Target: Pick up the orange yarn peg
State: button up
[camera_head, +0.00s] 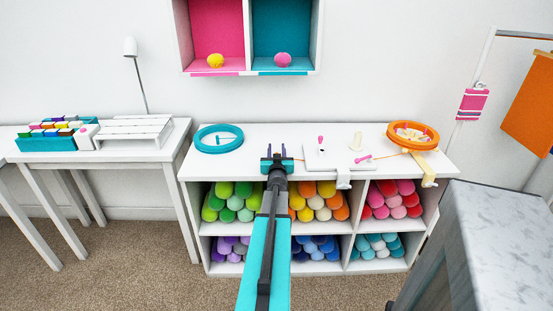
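My gripper (277,154) is over the white shelf top (250,160), left of its middle. Its two dark fingers stand apart with nothing visible between them. I cannot clearly pick out an orange yarn peg. An orange round tray (430,132) at the right end of the shelf top holds small cream and orange pieces, too small to tell apart. A thin orange line (384,156) runs from near the tray towards my gripper. Orange yarn rolls (341,213) lie in the upper middle cubby, below the shelf top.
A teal round tray (200,148) is to the left. A grey marbled block (505,220) stands in the right foreground. A wall cubby (250,72) hangs above.

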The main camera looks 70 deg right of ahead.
grip_shut()
jog(key=shift+r, duration=0.15)
jog(key=shift+r, duration=0.9)
jog(key=shift+s+a+r, duration=0.1)
jog(key=shift+s+r, duration=0.1)
jog(key=shift+r, duration=0.25)
jog(key=shift+s+a+r, duration=0.1)
jog(key=shift+s+r, duration=0.05)
jog(key=shift+r, duration=0.3)
jog(key=s+a+p, duration=0.1)
jog(key=s+a, duration=0.1)
jog(key=s, duration=0.2)
jog(key=s+a+p, duration=0.1)
jog(key=s+a, duration=0.1)
jog(key=s, duration=0.3)
jog(key=s+a+r+p, duration=0.1)
jog(key=s+a, duration=0.1)
jog(key=s, duration=0.2)
jog(key=shift+s+a+r, duration=0.1)
jog(key=shift+s+a, duration=0.2)
jog(key=shift+a, duration=0.1)
